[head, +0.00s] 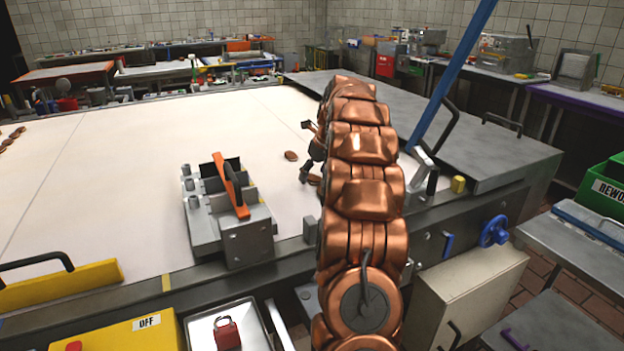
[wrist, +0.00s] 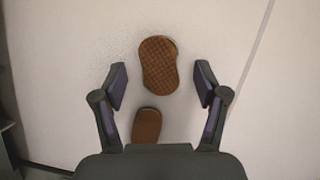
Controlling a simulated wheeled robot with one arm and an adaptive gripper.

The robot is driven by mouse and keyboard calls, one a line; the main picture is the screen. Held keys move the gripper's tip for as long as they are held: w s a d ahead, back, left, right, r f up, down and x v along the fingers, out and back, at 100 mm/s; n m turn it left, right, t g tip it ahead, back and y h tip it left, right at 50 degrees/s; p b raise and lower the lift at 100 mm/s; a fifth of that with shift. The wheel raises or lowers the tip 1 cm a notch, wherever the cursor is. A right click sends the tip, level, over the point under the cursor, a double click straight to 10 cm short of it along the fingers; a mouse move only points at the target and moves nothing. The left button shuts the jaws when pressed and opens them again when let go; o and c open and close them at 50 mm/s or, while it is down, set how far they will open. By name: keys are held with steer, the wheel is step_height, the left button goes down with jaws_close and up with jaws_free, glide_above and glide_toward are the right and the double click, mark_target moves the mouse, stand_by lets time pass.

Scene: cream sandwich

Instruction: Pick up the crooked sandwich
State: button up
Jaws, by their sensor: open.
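A brown sandwich (wrist: 158,64) with a waffle-patterned top lies on the pale belt in the wrist view. A darker layer sticks out along its right edge, so its layers look out of line. A second brown piece (wrist: 147,124) lies nearer my gripper's body, its lower end hidden. My gripper (wrist: 161,84) is open and empty, its fingertips on either side of the patterned sandwich's near end, apart from it. In the head view, my gripper (head: 307,152) is partly behind my copper arm. One brown piece (head: 291,155) lies left of it and another (head: 314,180) below it.
A metal fixture with an orange bar (head: 232,190) stands on the belt's near edge, left of my arm. A blue pole (head: 452,75) and a grey cover plate (head: 490,150) are at right. More brown pieces (head: 12,138) lie far left. The belt's middle is clear.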

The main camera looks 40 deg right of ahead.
mark_target(314, 178)
steer(key=shift+f, duration=0.1)
steer(key=shift+c, duration=0.2)
steer(key=c, duration=0.8)
steer(key=shift+c, duration=0.2)
step_height(314, 178, up, 10)
stand_by(0.3)
stand_by(0.5)
